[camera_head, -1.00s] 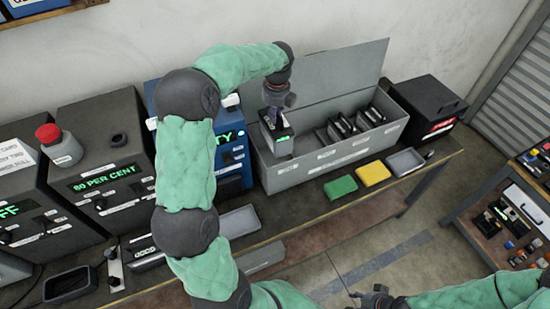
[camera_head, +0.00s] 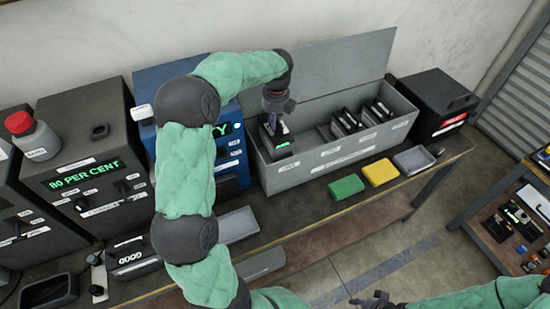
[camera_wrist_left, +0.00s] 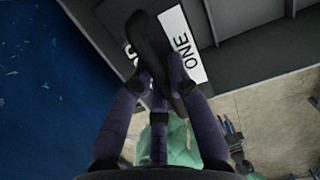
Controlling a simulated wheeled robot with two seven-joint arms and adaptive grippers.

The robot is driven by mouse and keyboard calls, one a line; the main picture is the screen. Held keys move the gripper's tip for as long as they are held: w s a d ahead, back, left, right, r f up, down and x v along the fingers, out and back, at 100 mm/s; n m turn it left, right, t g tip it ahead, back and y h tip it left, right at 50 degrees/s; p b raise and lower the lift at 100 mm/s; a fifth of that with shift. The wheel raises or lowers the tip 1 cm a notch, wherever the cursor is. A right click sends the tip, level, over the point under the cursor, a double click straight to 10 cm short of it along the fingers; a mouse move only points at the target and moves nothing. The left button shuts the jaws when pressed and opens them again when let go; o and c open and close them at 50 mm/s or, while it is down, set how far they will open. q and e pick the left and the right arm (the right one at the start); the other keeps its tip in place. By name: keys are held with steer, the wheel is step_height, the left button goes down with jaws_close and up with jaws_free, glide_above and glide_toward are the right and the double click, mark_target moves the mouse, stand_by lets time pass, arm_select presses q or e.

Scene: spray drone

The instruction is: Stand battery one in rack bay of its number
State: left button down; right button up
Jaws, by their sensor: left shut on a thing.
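Battery one (camera_head: 281,146), dark with a green-lit display, is upright at the left-end bay of the grey rack (camera_head: 340,163). Its lower part is hidden behind the rack's front wall. My left gripper (camera_head: 274,112) is above it, shut on its dark handle. The left wrist view shows the fingers (camera_wrist_left: 160,88) around the handle (camera_wrist_left: 150,45), beside a white label reading ONE (camera_wrist_left: 184,45). Whether the battery touches the bay floor is hidden. My right gripper (camera_head: 374,299) is at the bottom edge, small, its jaws unclear.
Several other dark batteries (camera_head: 345,122) stand in the rack's right part. Its grey lid (camera_head: 345,65) is raised behind. Green (camera_head: 345,187), yellow (camera_head: 380,172) and grey (camera_head: 413,159) trays lie in front. A blue charger (camera_head: 232,155) stands close left; a black box (camera_head: 435,103) stands right.

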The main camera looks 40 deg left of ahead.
arm_select(q)
steer(key=shift+f+b, duration=1.3)
steer(key=shift+f, duration=3.45)
steer(key=c, duration=1.2)
jaws_free()
steer(key=shift+s+d+f, duration=0.1)
steer(key=shift+f, duration=0.15)
steer(key=r+p, duration=0.1)
steer(key=r, duration=0.3)
steer(key=r+p, duration=0.1)
steer(key=r, duration=0.3)
steer(key=d+r, duration=0.1)
steer(key=r, duration=0.3)
steer(key=shift+s+d+p, duration=0.1)
steer(key=shift+s+p, duration=0.2)
steer(key=shift+p, duration=0.1)
